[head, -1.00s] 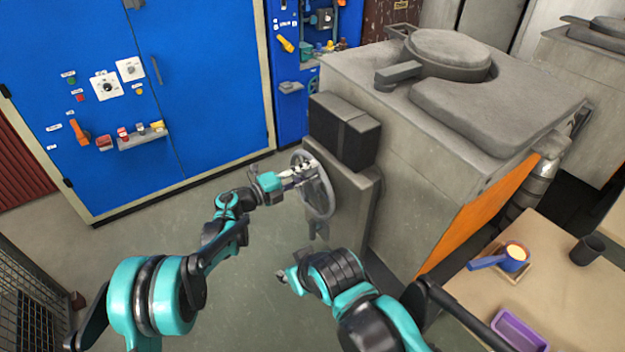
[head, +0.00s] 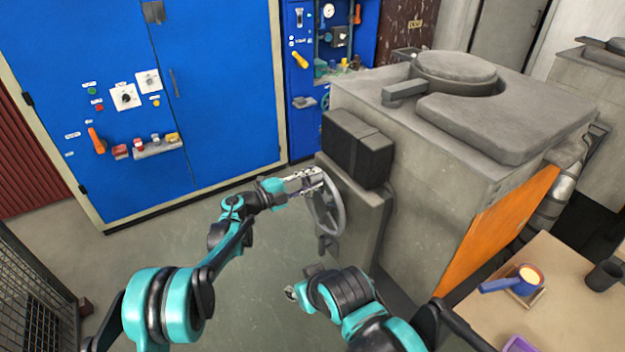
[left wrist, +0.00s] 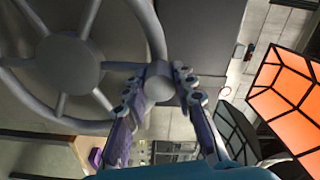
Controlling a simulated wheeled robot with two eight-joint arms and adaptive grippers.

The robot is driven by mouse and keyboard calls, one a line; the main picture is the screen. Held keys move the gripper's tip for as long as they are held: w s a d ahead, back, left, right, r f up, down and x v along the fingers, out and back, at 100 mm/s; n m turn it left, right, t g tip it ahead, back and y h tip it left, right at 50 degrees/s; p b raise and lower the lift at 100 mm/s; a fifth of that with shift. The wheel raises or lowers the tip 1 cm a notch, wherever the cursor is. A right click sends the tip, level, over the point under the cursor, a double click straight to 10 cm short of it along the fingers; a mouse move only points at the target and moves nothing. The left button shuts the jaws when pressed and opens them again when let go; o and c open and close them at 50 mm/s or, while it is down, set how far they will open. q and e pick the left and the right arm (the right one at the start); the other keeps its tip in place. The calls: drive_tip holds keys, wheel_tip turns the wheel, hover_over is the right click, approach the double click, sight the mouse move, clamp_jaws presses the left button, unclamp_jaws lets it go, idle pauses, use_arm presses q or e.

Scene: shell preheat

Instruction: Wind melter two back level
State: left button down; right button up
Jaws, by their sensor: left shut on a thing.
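The melter (head: 430,165) is a large grey block with a lidded top and an orange side panel, at right of centre in the head view. It looks level, though a slight tilt is hard to judge. A grey spoked handwheel (head: 338,215) stands on its left side and fills the upper left of the left wrist view (left wrist: 70,65). My left gripper (head: 314,180) is at the wheel's upper rim, shut on its round handle knob (left wrist: 160,84). My right gripper (head: 292,292) hangs low at front centre, clear of the wheel; its fingers are too small to read.
A bench (head: 490,315) at the lower right holds a blue-handled ladle (head: 512,283) with glowing contents, a dark cup (head: 604,276) and a purple tray (head: 519,344). Blue cabinets (head: 215,100) stand behind. A mesh cage (head: 35,290) is at left. Floor is open between.

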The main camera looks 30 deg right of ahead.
use_arm(q)
drive_tip(key=shift+w+r, duration=0.1)
drive_tip(key=c, duration=1.2)
unclamp_jaws()
drive_tip(key=a, duration=0.8)
drive_tip(key=s+a, duration=0.1)
drive_tip(key=a, duration=0.3)
